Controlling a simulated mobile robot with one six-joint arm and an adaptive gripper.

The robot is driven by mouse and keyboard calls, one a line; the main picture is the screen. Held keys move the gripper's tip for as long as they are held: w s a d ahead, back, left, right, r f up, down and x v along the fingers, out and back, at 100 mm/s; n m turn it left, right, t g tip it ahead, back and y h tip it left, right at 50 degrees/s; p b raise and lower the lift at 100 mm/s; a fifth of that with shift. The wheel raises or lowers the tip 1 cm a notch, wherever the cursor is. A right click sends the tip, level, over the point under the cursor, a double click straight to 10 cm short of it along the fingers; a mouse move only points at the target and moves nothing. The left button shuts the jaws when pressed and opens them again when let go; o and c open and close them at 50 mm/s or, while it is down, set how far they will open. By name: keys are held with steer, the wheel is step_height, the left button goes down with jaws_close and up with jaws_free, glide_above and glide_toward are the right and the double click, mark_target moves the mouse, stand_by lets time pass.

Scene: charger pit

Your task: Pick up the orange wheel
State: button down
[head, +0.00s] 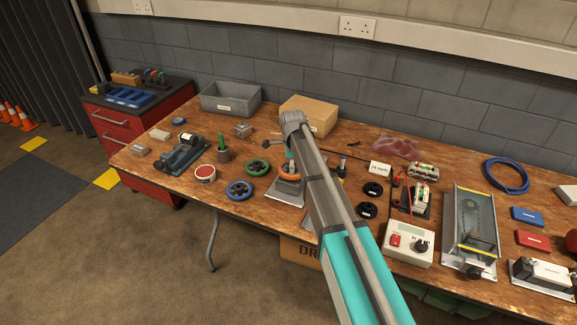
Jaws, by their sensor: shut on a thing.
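The orange wheel (287,177) shows as a partly covered ring near the middle of the workbench, just left of my arm. It is above or against a grey metal plate (288,195); I cannot tell whether it touches the plate. My gripper (289,162) is at the wheel, largely hidden by my own arm, and is shut on it. The fingertips are too small and covered to see clearly. A blue wheel (239,190) and a green wheel (258,167) lie to the left on the bench.
A cardboard box (312,112) and grey bin (230,98) stand behind.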

steer(key=shift+w+r+p, duration=0.1)
steer(key=shift+r+p, duration=4.25)
steer(key=shift+r, duration=0.2)
